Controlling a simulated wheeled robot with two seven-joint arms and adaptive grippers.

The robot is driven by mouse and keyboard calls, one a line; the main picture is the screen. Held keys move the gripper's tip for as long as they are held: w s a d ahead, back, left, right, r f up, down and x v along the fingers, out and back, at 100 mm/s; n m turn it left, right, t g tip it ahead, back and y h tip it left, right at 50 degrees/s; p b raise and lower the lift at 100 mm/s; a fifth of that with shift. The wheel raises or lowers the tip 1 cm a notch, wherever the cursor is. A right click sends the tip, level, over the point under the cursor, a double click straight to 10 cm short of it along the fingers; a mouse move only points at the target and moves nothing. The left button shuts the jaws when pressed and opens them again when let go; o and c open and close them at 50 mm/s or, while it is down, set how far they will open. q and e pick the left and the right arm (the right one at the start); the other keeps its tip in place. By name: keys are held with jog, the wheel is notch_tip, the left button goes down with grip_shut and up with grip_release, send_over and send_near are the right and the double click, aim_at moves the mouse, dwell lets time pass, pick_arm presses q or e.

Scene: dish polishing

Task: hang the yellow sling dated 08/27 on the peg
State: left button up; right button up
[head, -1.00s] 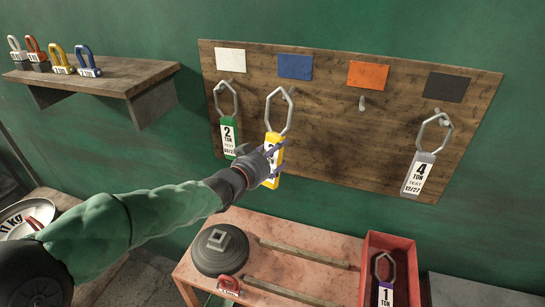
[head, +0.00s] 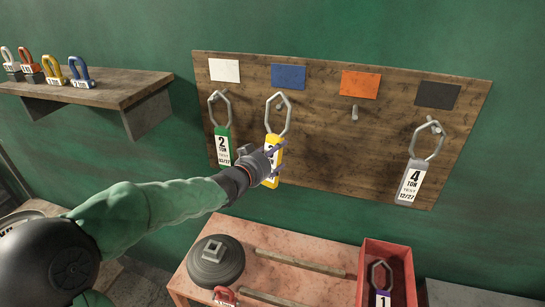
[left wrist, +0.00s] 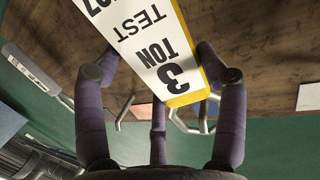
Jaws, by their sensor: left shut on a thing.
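The yellow sling (head: 271,178) is a yellow tag with a white label and a grey metal ring (head: 265,112). My left gripper (head: 266,158) is shut on the tag and holds it upright in front of the board. The left wrist view shows the tag (left wrist: 160,50) between my purple fingers (left wrist: 160,105); its label reads 3 TON TEST, with the date cut off. The ring's top is level with the peg under the blue card (head: 299,77); I cannot tell whether it is around the peg or in front of it.
On the wooden board (head: 330,140), a green sling (head: 223,147) hangs close on the left and a grey sling (head: 411,180) on the right. The peg (head: 354,113) under the orange card is bare. Below are a pink table (head: 300,270) and a red bin (head: 388,250) holding another sling.

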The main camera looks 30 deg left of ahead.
pick_arm(q)
jog(key=shift+w+a, duration=0.15)
jog(key=shift+w, duration=0.5)
jog(key=shift+w+a+f+b, duration=0.1)
jog(key=shift+w+f+b, duration=0.15)
jog(key=shift+f+b, duration=0.3)
jog(key=shift+w+a+f+b, duration=0.1)
jog(key=shift+w+f+b, duration=0.15)
jog(key=shift+f+b, duration=0.25)
jog(key=shift+f, duration=0.1)
jog(key=o, duration=1.7)
jog(key=shift+c, duration=0.2)
jog(key=shift+d, duration=0.1)
